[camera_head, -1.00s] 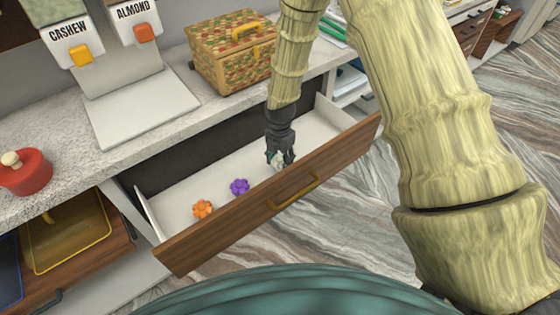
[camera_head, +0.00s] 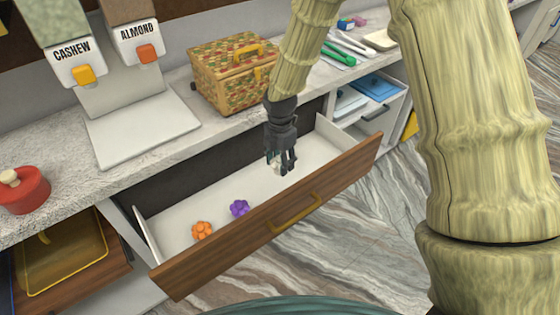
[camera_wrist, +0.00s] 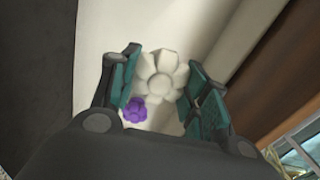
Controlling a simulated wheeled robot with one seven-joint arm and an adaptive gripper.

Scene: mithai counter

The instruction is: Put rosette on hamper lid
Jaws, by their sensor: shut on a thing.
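My gripper (camera_head: 281,165) is over the open drawer (camera_head: 165,222), pointing down. It is shut on a white rosette (camera_wrist: 162,76), which sits between the fingers in the wrist view. In the head view the white rosette is mostly hidden by the fingers. A purple rosette (camera_head: 239,208) and an orange rosette (camera_head: 202,231) lie on the drawer floor to the left. The purple one also shows below the white one in the wrist view (camera_wrist: 135,109). The patterned hamper (camera_head: 228,84) stands on the counter behind, its lid (camera_head: 225,52) closed with a yellow handle on top.
The drawer's wooden front (camera_head: 240,240) stands out from the counter (camera_head: 150,160). Cashew and almond dispensers (camera_head: 78,66) stand left of the hamper, and a red pot (camera_head: 24,192) is at the far left. Tongs (camera_head: 340,53) lie right of the hamper, beyond my arm.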

